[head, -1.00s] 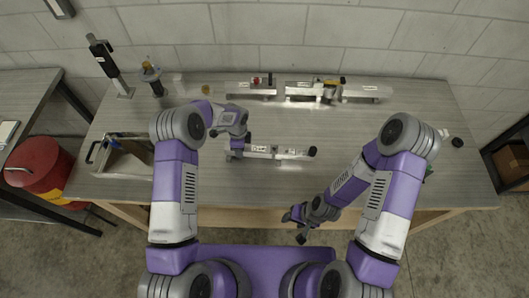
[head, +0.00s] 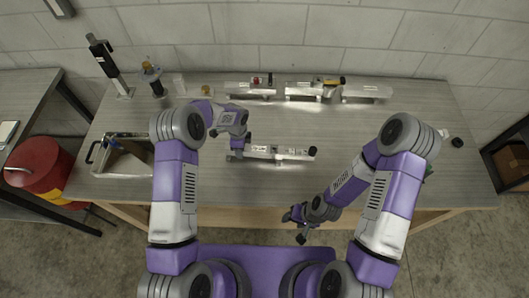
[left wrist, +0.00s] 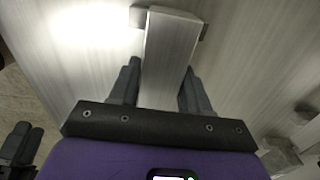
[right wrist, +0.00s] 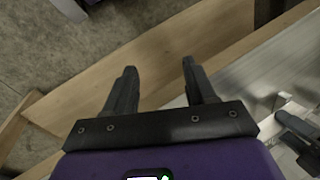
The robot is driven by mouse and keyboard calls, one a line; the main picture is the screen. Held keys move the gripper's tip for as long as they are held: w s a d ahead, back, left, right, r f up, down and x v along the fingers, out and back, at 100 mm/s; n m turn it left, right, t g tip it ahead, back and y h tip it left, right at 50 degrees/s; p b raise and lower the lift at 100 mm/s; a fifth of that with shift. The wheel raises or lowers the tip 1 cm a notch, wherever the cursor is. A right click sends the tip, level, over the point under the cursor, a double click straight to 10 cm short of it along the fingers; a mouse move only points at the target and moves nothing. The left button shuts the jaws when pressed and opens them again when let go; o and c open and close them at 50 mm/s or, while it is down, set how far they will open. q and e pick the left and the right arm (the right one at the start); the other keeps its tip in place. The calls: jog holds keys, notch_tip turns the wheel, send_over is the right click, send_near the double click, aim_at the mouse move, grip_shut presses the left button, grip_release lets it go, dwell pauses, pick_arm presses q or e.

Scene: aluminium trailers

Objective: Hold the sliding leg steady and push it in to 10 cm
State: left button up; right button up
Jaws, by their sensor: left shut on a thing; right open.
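The sliding leg (head: 280,153), a slim silver metal bar with a dark round end at its right, lies across the front middle of the table. My left gripper (head: 238,151) is at the left end of this bar. In the left wrist view the silver bar (left wrist: 168,60) runs between the fingers of my left gripper (left wrist: 160,70), which are shut on it. My right gripper (head: 297,222) is open and empty, in front of the table edge and apart from the leg. In the right wrist view my right gripper (right wrist: 158,72) has nothing between its fingers.
Several metal assemblies, including one at the left back (head: 250,89) and one at the right back (head: 366,91), lie along the table's rear. A metal tray (head: 125,174) is at the left end. A red container (head: 38,168) stands left. The table's right half is mostly clear.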

aim_at(313, 150)
jog(key=shift+o, duration=0.3)
jog(key=shift+w, duration=0.1)
